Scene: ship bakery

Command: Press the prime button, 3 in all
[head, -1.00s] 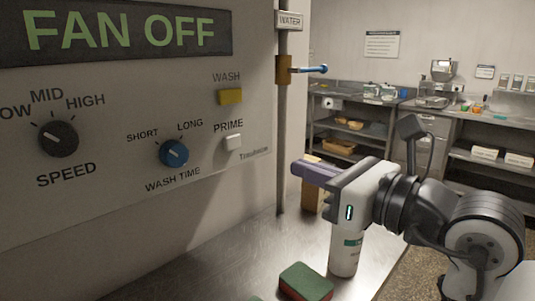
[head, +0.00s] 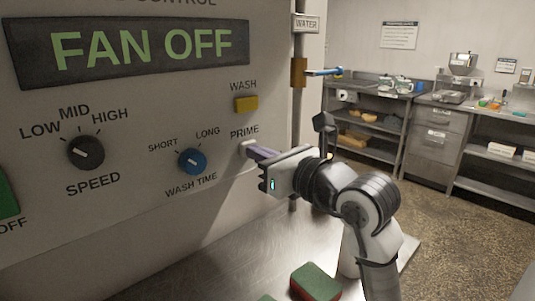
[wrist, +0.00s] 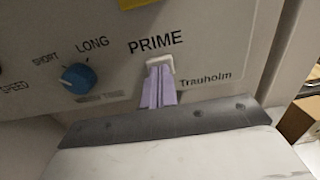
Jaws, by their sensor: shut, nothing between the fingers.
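The white prime button (head: 246,147) is on the control panel under the word PRIME. Its upper part shows in the wrist view (wrist: 160,62), with my fingertips over its lower part. My gripper (head: 250,151) is shut, with its purple fingers together and empty. In the wrist view the fingertips (wrist: 158,68) are at the button and look to touch it; I cannot tell whether it is pushed in. The display (head: 150,48) reads FAN OFF.
The yellow wash button (head: 246,104) is just above. The blue wash time knob (head: 191,161) is to the left, and the black speed knob (head: 86,153) is farther left. A red and green sponge (head: 315,282) lies on the steel counter (head: 215,275) below.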

